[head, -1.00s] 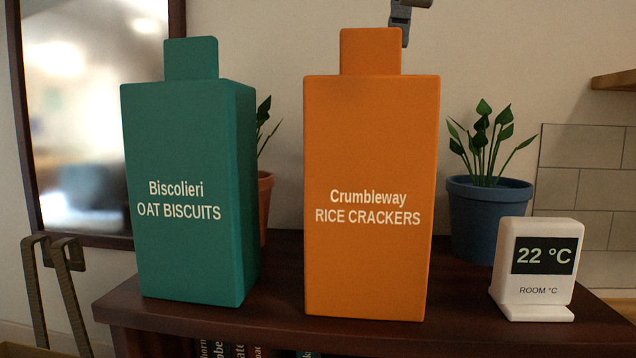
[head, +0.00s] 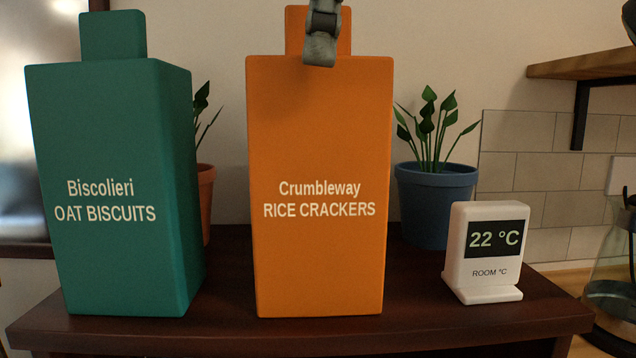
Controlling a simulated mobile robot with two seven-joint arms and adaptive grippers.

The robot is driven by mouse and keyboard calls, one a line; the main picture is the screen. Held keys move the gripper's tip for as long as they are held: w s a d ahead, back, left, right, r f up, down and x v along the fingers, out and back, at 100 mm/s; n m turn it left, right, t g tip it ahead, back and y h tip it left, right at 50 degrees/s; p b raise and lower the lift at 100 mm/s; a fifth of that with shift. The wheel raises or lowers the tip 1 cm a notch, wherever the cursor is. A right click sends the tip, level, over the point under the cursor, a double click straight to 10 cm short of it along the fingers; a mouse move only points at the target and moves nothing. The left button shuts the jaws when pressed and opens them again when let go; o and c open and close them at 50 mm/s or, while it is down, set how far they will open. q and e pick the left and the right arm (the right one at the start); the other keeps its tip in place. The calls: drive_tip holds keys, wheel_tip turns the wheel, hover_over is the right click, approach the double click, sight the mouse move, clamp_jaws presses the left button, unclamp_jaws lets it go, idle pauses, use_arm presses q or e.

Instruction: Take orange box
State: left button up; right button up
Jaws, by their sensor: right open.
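The orange box (head: 319,150), labelled Crumbleway RICE CRACKERS, stands upright on the dark wooden shelf top (head: 420,320), in the middle of the head view. It has a narrower tab on top. Part of my right gripper (head: 321,50) comes in from the top edge and overlaps the tab and the upper front of the box. It is open, with nothing held. Whether it touches the box I cannot tell. My left gripper is not in view.
A teal oat biscuits box (head: 118,180) stands to the left, with a gap between. A blue pot with a plant (head: 437,200) stands behind right. A white thermometer (head: 484,250) stands front right. A glass jug (head: 610,290) shows at the right edge.

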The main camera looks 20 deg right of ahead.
drive_tip(key=shift+a+f, duration=0.15)
drive_tip(key=shift+f, duration=0.95)
drive_tip(key=shift+c, duration=0.6)
drive_tip(key=c, duration=1.8)
drive_tip(key=shift+c, duration=0.2)
wheel_tip(320, 180, up, 8)
drive_tip(key=shift+a+r, duration=0.1)
drive_tip(key=shift+r, duration=0.95)
drive_tip(key=o, duration=1.2)
drive_tip(key=c, duration=1.2)
